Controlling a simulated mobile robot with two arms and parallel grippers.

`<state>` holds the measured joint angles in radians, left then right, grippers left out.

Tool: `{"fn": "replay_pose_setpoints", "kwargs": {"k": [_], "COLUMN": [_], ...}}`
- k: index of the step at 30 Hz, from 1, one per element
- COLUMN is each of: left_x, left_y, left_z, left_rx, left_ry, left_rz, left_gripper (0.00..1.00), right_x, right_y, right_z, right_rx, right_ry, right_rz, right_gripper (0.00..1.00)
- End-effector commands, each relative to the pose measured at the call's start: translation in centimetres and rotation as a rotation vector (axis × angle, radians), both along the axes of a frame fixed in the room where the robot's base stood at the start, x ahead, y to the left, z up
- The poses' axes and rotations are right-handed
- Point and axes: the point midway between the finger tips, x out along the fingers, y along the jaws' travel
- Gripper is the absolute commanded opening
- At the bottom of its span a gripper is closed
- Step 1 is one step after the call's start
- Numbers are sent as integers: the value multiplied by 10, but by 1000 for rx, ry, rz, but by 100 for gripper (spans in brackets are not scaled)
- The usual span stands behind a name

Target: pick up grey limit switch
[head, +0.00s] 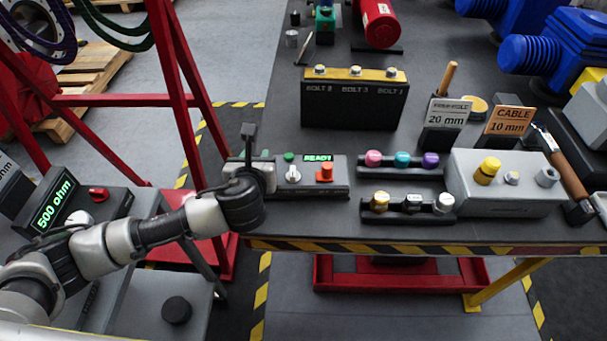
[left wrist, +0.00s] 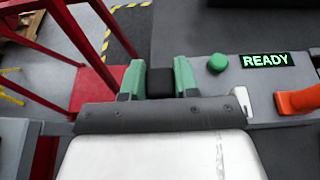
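My left gripper (left wrist: 158,80) is at the left end of the grey test station (head: 337,177), which has a green "READY" display. Its two green fingertips stand on either side of a dark block (left wrist: 160,83). The frames do not settle whether they press on it. In the head view my dark wrist and hand hide most of this spot. A dark upright piece (head: 248,131) rises there. I cannot clearly single out the grey limit switch; it may be at this hidden end of the station. My right gripper is not in view.
The station has a green button (left wrist: 217,63) and an orange switch (left wrist: 298,100) right of my fingers. Racks of coloured caps (head: 402,172) and a grey box with knobs (head: 510,202) stand further right. A black bolt block (head: 354,108) stands behind. Red frame bars (head: 178,90) rise left.

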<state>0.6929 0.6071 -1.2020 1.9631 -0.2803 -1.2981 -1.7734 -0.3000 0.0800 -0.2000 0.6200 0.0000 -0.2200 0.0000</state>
Motion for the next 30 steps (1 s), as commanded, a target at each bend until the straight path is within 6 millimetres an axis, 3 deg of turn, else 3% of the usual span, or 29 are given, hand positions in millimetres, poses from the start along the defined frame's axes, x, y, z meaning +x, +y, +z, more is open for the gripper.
{"fn": "replay_pose_setpoints", "kwargs": {"k": [1,3,16,30], "left_x": [0,0,1,0], "left_y": [0,0,0,-1], "left_z": [0,0,8,88], "left_rx": [0,0,-5,-5], "left_ry": [0,1,-5,-6], "left_rz": [1,1,1,-1], "left_gripper": [11,0,0,0], "right_x": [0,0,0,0], "right_y": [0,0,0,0], "right_z": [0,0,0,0], "right_rx": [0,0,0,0], "right_ry": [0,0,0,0], "right_rz": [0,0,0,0], "right_gripper": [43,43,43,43]}}
